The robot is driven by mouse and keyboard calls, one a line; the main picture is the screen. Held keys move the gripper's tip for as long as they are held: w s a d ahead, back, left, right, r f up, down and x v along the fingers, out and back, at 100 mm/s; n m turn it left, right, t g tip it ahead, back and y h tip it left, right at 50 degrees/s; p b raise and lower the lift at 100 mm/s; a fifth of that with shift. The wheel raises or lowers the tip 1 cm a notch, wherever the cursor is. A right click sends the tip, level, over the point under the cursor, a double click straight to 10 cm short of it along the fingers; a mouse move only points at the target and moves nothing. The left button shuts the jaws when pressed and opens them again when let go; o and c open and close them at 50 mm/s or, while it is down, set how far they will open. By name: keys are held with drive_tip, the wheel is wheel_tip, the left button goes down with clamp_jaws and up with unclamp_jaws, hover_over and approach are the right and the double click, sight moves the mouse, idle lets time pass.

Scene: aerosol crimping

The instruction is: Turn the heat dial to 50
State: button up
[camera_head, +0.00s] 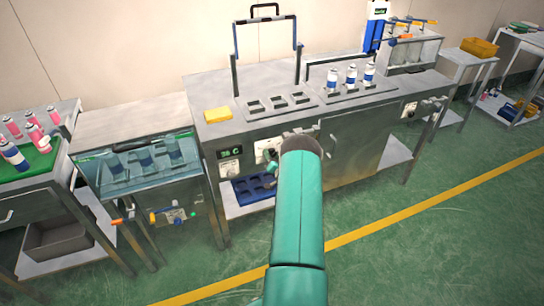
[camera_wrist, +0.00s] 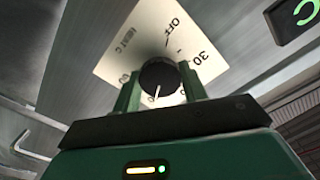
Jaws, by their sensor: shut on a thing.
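The heat dial (camera_wrist: 160,76) is a black round knob on a cream plate (camera_wrist: 130,40) printed with HEAT C, OFF and 30. The plate's lower numbers are partly hidden by my fingers and hard to read. The knob's white pointer line points down and slightly left in the wrist view, away from OFF. My gripper (camera_wrist: 159,74) is shut on the dial, one green finger on each side. In the head view, the pale dial plate (camera_head: 262,150) shows on the front of the steel bench, beside the end of my arm; the knob itself is hard to make out there.
A dark display (camera_wrist: 293,16) with green characters is near the dial. In the head view, the bench (camera_head: 300,115) carries several cans and a yellow sponge (camera_head: 218,114). A water bath (camera_head: 140,165) stands left. The green floor right of my arm is clear.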

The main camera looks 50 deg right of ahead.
drive_tip(key=o, duration=1)
drive_tip(key=shift+c, duration=0.2)
drive_tip(key=shift+s+a, duration=0.1)
drive_tip(key=v, duration=1.3)
drive_tip(key=shift+s+a, duration=0.15)
drive_tip(key=shift+s, duration=0.1)
